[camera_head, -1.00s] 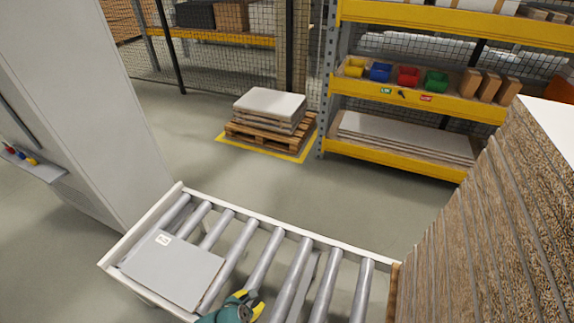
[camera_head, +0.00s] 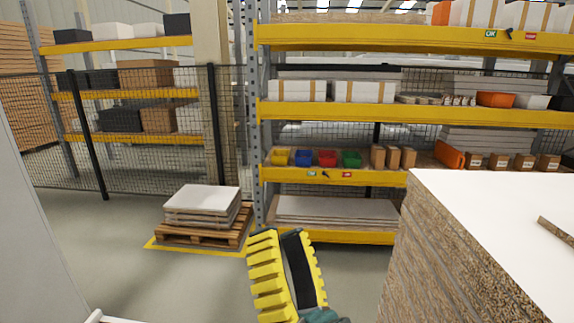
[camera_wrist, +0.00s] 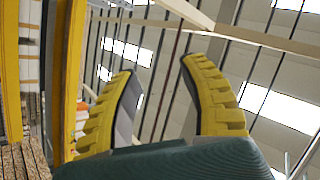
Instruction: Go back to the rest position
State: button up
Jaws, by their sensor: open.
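My gripper (camera_head: 284,240) is raised in the lower middle of the head view, its yellow ribbed fingers pointing up. The fingers stand apart with nothing between them. In the wrist view my gripper (camera_wrist: 158,66) is also open and empty, with the roof and its skylights behind it. No held part shows in either view.
A tall stack of boards (camera_head: 465,245) with a white top stands close on the right. A yellow-beamed shelf rack (camera_head: 350,178) fills the back. A pallet (camera_head: 190,236) with panels stands on the floor left of centre. A grey cabinet (camera_head: 30,240) is at the left edge.

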jog(key=s+d+f+n+g+h, duration=0.25)
jog(key=s+d+n+h, duration=0.25)
jog(key=s+d+h, duration=0.3)
notch_tip(320, 180, up, 39)
jog(key=w+p, duration=0.1)
jog(key=p, duration=3.7)
jog(key=shift+a+f+h, duration=0.15)
jog(key=shift+a+h, duration=0.25)
